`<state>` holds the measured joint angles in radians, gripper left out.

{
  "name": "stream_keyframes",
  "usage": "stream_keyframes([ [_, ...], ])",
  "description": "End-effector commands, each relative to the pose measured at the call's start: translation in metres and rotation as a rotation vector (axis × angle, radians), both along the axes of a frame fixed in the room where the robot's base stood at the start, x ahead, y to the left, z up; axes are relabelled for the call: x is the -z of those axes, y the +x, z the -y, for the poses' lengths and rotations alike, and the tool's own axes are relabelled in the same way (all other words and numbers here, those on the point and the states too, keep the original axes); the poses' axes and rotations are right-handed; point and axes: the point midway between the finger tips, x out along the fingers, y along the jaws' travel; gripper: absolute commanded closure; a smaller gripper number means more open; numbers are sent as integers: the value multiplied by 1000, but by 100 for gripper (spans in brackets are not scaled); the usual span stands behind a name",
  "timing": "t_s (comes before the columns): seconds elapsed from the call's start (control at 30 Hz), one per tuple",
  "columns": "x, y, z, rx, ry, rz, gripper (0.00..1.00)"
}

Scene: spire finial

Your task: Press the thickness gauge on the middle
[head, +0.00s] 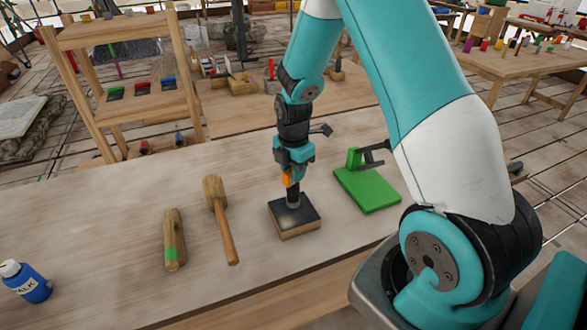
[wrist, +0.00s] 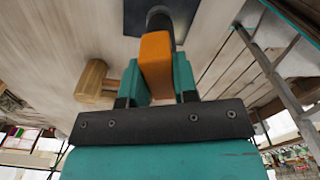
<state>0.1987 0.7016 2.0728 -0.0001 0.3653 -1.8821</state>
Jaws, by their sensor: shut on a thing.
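My gripper (head: 291,170) is shut on the thickness gauge (head: 288,180), an orange body with a dark cylinder below it. The gauge points down over a wooden block with a black top (head: 284,219). Its lower end meets or nearly meets the black top, a little behind the centre as seen in the head view; I cannot tell if it touches. In the wrist view the orange gauge (wrist: 156,62) sits between the teal fingers (wrist: 158,88), and the black top (wrist: 133,16) lies behind its dark end. The contact spot is hidden in that view.
On the wooden bench, a mallet (head: 218,202) and a short wooden piece with a green band (head: 173,240) lie left of the block. A green plate with a clamp-like part (head: 372,190) stands right. A blue chalk bottle (head: 28,282) is far left.

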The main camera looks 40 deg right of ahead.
Motion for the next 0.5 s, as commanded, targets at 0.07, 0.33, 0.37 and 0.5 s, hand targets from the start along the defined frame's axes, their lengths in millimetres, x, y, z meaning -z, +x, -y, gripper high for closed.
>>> stream_keyframes([
  [0.07, -1, 0, 0, 0, 0, 0, 100],
  [0.33, 0, 0, 0, 0, 0, 0, 100],
  [0.37, 0, 0, 0, 0, 0, 0, 100],
  [0.5, 4, 0, 0, 0, 0, 0, 100],
])
